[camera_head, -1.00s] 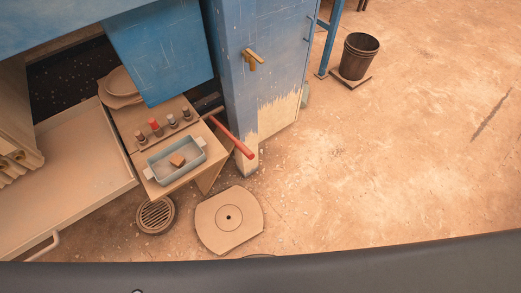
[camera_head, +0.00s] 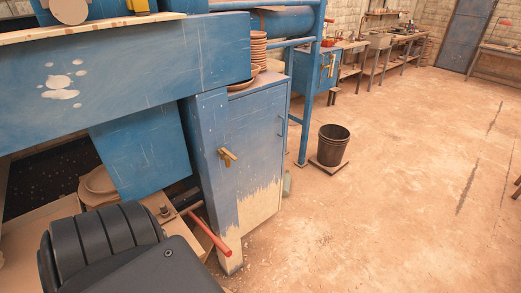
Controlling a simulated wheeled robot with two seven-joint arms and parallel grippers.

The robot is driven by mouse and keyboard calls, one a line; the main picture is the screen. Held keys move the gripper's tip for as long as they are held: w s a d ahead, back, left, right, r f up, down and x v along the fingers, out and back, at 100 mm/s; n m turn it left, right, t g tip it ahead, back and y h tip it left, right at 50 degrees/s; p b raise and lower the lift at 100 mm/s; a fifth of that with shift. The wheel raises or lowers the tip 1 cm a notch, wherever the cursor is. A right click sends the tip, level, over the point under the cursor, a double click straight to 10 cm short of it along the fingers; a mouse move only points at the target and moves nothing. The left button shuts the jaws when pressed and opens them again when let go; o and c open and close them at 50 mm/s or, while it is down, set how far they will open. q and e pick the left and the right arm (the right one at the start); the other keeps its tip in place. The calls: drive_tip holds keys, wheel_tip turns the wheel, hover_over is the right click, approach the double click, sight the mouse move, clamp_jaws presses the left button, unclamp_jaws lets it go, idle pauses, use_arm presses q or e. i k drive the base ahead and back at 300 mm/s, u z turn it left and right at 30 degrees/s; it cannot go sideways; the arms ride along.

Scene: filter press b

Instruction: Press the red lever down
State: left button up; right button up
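The red lever (camera_head: 210,233) is a rod with a red grip that sticks out beside the foot of the blue cabinet, left of centre and low in the head view. It slants down towards the right. A dark part of my own body fills the lower left and hides what lies behind it. No gripper fingers show in this view.
A black bucket (camera_head: 332,145) stands farther back. The floor (camera_head: 390,220) on the right is clear.

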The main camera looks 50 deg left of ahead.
sight(221, 246)
drive_tip(key=z, duration=0.1)
drive_tip(key=k, duration=1.1)
drive_tip(key=u, duration=1.85)
drive_tip(key=i, duration=0.5)
drive_tip(key=u, duration=0.15)
